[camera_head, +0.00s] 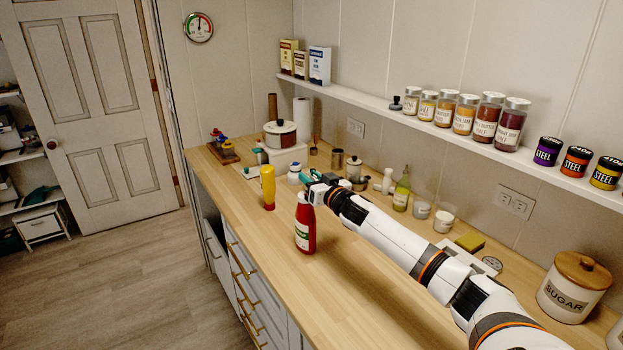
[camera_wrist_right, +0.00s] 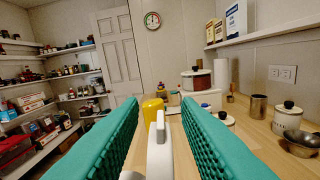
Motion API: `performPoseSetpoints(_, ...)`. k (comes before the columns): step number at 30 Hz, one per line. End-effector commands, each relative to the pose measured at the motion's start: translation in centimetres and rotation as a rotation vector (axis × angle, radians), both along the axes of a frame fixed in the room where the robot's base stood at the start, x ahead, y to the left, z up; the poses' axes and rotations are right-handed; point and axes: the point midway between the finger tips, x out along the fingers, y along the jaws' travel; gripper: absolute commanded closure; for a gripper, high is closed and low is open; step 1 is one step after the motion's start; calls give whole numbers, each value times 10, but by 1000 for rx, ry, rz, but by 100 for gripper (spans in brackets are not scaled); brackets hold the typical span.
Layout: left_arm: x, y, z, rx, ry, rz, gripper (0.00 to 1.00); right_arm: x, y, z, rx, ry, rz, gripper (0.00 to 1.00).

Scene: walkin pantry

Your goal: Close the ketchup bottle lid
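The red ketchup bottle (camera_head: 305,228) stands upright on the wooden counter, with a white cap at its top. In the right wrist view, a white upright piece, which looks like the raised lid (camera_wrist_right: 160,150), stands between my green fingers, with part of a white base below it. My right gripper (camera_head: 301,189) is open at the height of the bottle top. In the wrist view its fingers (camera_wrist_right: 158,100) lie on either side of the lid with gaps. The bottle body is hidden in the wrist view. My left gripper is not in view.
A yellow bottle (camera_head: 268,187) stands just beyond the ketchup. Behind the arm are canisters, a green-liquid bottle (camera_head: 402,190) and glass jars (camera_head: 444,217). A wall shelf (camera_head: 391,106) with jars runs above. The counter in front of the ketchup is clear.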

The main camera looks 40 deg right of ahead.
Motion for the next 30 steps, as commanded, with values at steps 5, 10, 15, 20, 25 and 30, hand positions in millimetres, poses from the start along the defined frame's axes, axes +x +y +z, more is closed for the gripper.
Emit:
performPoseSetpoints(5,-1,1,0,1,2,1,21,0,0,0,0,0,0,88)
performPoseSetpoints(10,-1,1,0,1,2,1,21,0,0,0,0,0,0,100)
performPoseSetpoints(15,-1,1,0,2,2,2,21,0,1,0,-10,1,0,100)
performPoseSetpoints(20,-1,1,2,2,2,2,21,0,2,1,-58,6,0,100)
performPoseSetpoints(25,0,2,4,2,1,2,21,0,6,1,-159,18,1,100)
performPoseSetpoints(30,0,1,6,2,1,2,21,1,10,1,-288,32,1,100)
